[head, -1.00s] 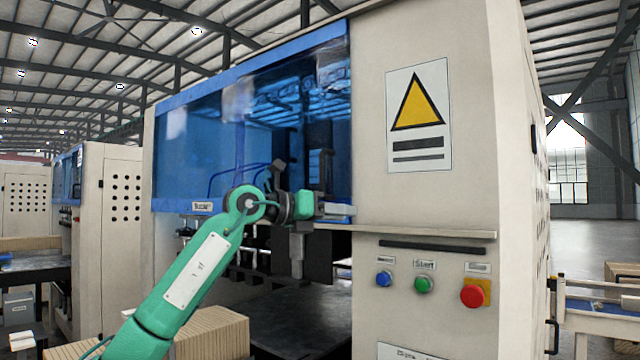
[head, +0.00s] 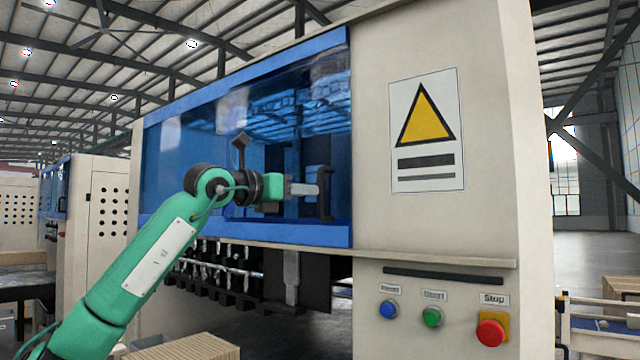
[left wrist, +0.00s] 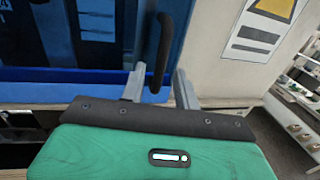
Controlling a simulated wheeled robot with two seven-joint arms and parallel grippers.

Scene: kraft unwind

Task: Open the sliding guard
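The sliding guard (head: 240,229) is a blue-framed, see-through blue panel across the front of the cream machine. It covers the upper opening, with its right edge at the cream front panel. Its upright black handle (head: 325,192) is near the right end, and it shows in the left wrist view (left wrist: 161,45). My left gripper (head: 315,190) is at the handle. In the left wrist view, the open fingers (left wrist: 158,82) stand either side of the handle's lower part, with gaps visible. My right gripper is not in view.
The cream front panel (head: 440,225) right of the guard carries a warning sign (head: 426,130) and blue, green and red buttons (head: 491,333). A ledge (head: 440,254) juts out below the guard. Stacked brown sheets (head: 185,348) lie low in front.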

